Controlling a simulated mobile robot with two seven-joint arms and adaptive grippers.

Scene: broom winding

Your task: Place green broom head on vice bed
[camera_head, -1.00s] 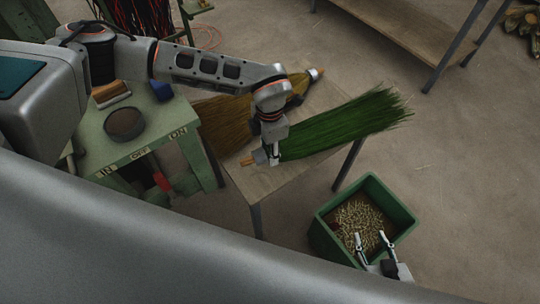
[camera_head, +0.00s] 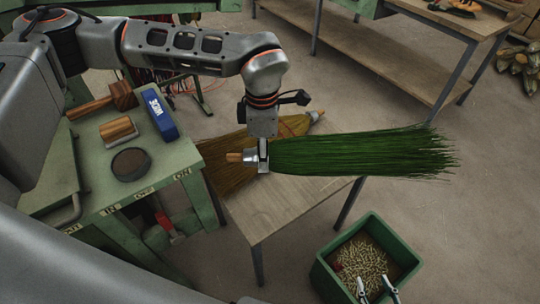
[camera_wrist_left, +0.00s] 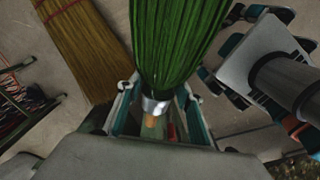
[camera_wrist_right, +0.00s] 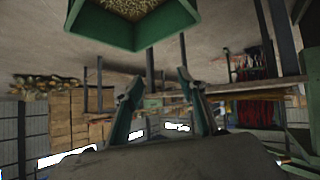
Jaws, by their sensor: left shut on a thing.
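The green broom head (camera_head: 360,155) points right, its bristles extending past the wooden table's right edge. My left gripper (camera_head: 262,166) is shut on its metal collar, with an orange-brown stub sticking out to the left. In the left wrist view the green bristles (camera_wrist_left: 172,45) run away from the camera and the collar sits between the fingers (camera_wrist_left: 155,108). My right gripper (camera_head: 376,282) is open and empty beside the green bin at the bottom; its spread fingers also show in the right wrist view (camera_wrist_right: 157,82). I cannot identify a vice bed in these views.
A tan broom head (camera_head: 226,178) lies on the wooden table (camera_head: 275,208), partly under the green one. A green machine bench (camera_head: 95,195) at left carries a blue box (camera_head: 161,118), wooden-handled tools and a round dish. A green bin (camera_head: 325,280) holds pellets. A long shelf stands behind.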

